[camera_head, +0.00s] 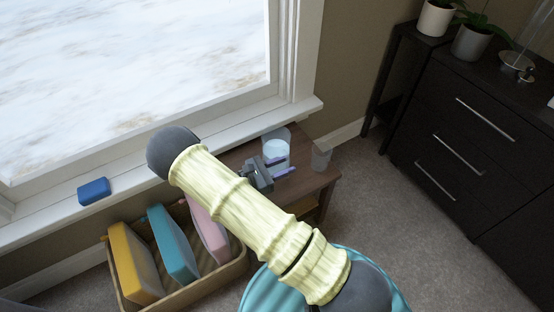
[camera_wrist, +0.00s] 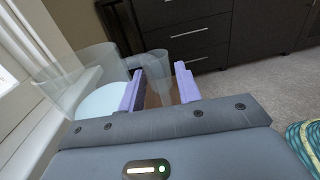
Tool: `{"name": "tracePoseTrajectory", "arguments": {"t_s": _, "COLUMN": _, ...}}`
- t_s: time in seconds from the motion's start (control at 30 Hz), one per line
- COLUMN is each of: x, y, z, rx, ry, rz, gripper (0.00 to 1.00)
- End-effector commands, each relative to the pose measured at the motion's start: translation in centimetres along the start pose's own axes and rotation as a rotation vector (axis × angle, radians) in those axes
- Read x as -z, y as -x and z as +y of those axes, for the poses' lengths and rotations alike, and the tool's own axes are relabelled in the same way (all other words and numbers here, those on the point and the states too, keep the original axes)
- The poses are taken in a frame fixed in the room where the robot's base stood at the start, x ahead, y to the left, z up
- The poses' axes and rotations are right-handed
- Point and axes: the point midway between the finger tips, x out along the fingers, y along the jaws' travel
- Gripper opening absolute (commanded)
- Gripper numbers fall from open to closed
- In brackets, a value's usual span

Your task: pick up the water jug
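The water jug (camera_head: 275,150) is clear, with water in it, and stands upright on a small brown wooden table by the window. In the wrist view the jug (camera_wrist: 98,100) fills the left side, close beside the left finger. My gripper (camera_head: 280,167) is just in front of the jug in the head view. Its two purple fingers are apart in the wrist view (camera_wrist: 160,88). I see no grip on the jug.
A basket (camera_head: 185,285) of coloured folders stands left. A black dresser (camera_head: 470,140) is right, with clear carpet between.

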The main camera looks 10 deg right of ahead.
Motion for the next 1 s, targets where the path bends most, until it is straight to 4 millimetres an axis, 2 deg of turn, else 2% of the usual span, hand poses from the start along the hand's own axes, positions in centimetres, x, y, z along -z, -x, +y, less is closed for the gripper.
{"name": "tracePoseTrajectory", "arguments": {"t_s": 0.1, "x": 0.1, "y": -1.5, "z": 0.0, "rx": 0.001, "ry": 0.000, "rz": 0.000, "gripper": 0.34}}
{"name": "tracePoseTrajectory", "arguments": {"t_s": 0.17, "x": 0.1, "y": -1.8, "z": 0.0, "rx": -0.001, "ry": 0.000, "rz": 0.000, "gripper": 0.34}}
{"name": "tracePoseTrajectory", "arguments": {"t_s": 0.67, "x": 0.0, "y": -1.8, "z": 0.0, "rx": -0.001, "ry": 0.000, "rz": 0.000, "gripper": 0.34}}
{"name": "tracePoseTrajectory", "arguments": {"t_s": 0.7, "x": 0.0, "y": -1.8, "z": 0.0, "rx": -0.001, "ry": 0.000, "rz": 0.000, "gripper": 0.32}}
{"name": "tracePoseTrajectory", "arguments": {"t_s": 0.87, "x": 0.0, "y": -1.8, "z": 0.0, "rx": -0.001, "ry": 0.000, "rz": 0.000, "gripper": 0.00}}
{"name": "tracePoseTrajectory", "arguments": {"t_s": 1.0, "x": 0.0, "y": -1.8, "z": 0.0, "rx": -0.001, "ry": -0.001, "rz": 0.000, "gripper": 0.00}}
